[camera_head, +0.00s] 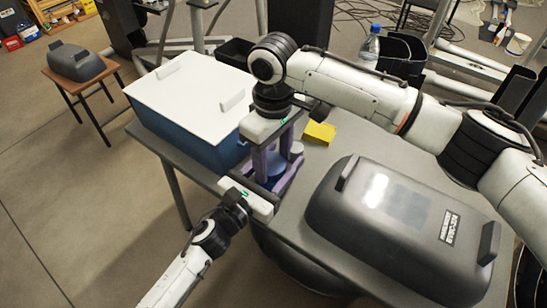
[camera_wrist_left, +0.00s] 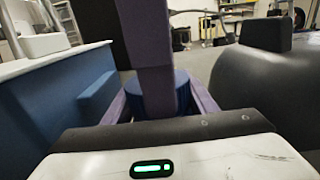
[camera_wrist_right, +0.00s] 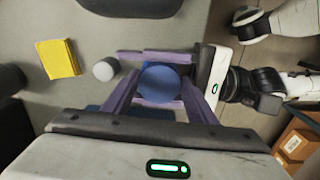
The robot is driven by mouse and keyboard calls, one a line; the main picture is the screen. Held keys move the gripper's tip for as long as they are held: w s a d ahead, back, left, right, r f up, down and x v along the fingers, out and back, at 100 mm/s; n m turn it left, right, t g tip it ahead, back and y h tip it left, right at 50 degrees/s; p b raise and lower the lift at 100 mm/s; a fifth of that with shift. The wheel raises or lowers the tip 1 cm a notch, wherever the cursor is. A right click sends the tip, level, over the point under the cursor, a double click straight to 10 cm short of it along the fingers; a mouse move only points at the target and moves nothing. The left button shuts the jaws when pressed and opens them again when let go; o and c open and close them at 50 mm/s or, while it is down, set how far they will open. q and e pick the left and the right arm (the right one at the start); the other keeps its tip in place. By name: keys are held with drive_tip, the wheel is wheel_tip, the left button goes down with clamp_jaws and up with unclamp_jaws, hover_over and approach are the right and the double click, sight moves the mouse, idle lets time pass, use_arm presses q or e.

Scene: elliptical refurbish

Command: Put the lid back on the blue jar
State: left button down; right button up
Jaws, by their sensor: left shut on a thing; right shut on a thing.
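The blue jar (camera_head: 268,169) stands near the left end of the grey table. It also shows as a blue cylinder in the left wrist view (camera_wrist_left: 183,92). My left gripper (camera_head: 276,176) reaches in low and level, its purple fingers shut around the jar. My right gripper (camera_head: 271,155) points down from above, its purple fingers either side of the round blue top (camera_wrist_right: 160,82), which seems to be the lid. The seam between lid and jar is hidden, so I cannot tell whether the lid is seated. One right finger partly covers the jar in the left wrist view.
A blue box with a white top (camera_head: 190,85) stands at left on the table (camera_head: 305,185). A small white cylinder (camera_wrist_right: 105,69) and a yellow block (camera_head: 320,133) lie near the jar. A large dark grey case (camera_head: 400,225) fills the right side.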

drive_tip(key=o, duration=1)
drive_tip(key=shift+r, duration=2.25)
drive_tip(key=shift+c, duration=0.4)
